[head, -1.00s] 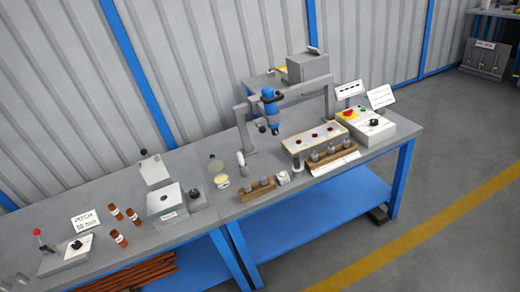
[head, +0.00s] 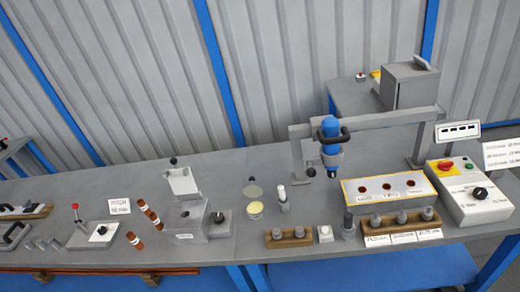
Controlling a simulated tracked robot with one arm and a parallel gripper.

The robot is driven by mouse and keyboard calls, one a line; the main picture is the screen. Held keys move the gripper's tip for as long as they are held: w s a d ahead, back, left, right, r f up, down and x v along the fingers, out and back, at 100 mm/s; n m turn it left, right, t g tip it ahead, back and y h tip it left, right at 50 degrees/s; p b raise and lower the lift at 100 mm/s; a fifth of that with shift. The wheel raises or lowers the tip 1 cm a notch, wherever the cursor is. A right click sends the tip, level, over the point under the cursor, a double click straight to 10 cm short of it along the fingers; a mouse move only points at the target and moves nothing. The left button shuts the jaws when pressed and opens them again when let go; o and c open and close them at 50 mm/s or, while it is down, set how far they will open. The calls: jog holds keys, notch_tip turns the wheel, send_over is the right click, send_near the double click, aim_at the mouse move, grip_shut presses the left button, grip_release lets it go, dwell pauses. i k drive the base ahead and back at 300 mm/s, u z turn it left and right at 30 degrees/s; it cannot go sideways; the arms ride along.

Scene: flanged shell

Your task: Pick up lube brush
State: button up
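A small upright white piece with a dark base (head: 283,198) stands on the grey workbench, right of an open tin with pale yellow contents (head: 255,210). It may be the lube brush, but it is too small for me to be sure. A round pale lid or disc (head: 255,191) lies just behind the tin. My gripper is not in view.
A blue tool (head: 331,145) hangs from a grey gantry (head: 385,118) right of the white piece. A wooden block with knobs (head: 288,237) stands in front. A grey box (head: 187,218) is left, a control box (head: 470,193) right.

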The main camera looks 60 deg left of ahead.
aim_at(281, 188)
jog(key=u, duration=0.65)
jog(key=i, duration=1.35)
jog(key=u, duration=0.65)
